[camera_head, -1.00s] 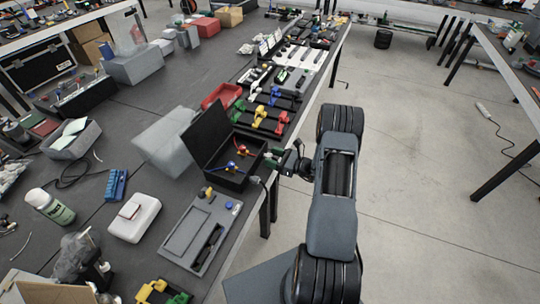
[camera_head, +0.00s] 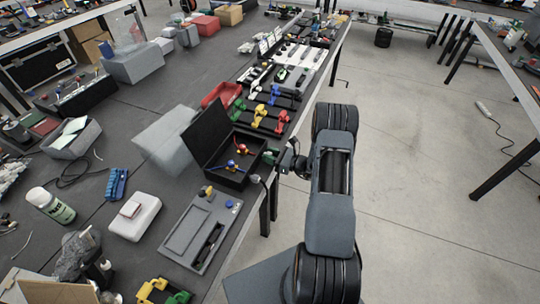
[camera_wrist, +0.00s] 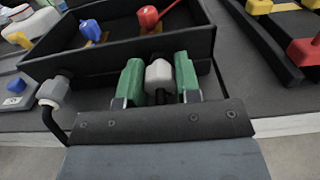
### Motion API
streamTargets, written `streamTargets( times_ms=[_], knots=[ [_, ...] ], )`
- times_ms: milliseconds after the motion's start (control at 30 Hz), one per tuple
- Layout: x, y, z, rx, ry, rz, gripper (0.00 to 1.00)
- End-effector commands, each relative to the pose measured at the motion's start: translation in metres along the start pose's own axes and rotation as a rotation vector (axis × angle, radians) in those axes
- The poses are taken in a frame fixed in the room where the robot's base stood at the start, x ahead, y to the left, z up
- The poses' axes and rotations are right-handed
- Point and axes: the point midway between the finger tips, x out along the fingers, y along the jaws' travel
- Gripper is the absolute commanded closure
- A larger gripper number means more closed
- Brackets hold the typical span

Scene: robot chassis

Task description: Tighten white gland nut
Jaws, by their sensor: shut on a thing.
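A white gland nut (camera_wrist: 158,75) sits at the outer side of the front wall of a black open box (camera_wrist: 60,68). A dark cable or stem shows below the nut. My gripper (camera_wrist: 159,78) has green fingertips, one on each side of the nut, and is shut on it. In the head view my gripper (camera_head: 271,158) is at the right side of the black box (camera_head: 232,177), whose lid stands open. The nut is too small to make out there.
A grey gland with a black cable (camera_wrist: 54,91) is on the box wall to the left. Blue and red levers (camera_head: 237,160) are inside the box. A grey panel (camera_head: 200,228) lies in front, and valve boards (camera_head: 265,117) lie behind.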

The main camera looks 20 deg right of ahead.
Motion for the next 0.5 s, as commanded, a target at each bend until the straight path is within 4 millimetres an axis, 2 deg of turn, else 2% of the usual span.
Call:
streamTargets(
  times_ms=[267,500],
  knots=[
    [-0.0002,-0.0004,0.0001,0.022,0.000,-0.001,0.93],
    [-0.0002,-0.0010,0.0001,0.149,0.000,-0.001,0.93]
  ],
)
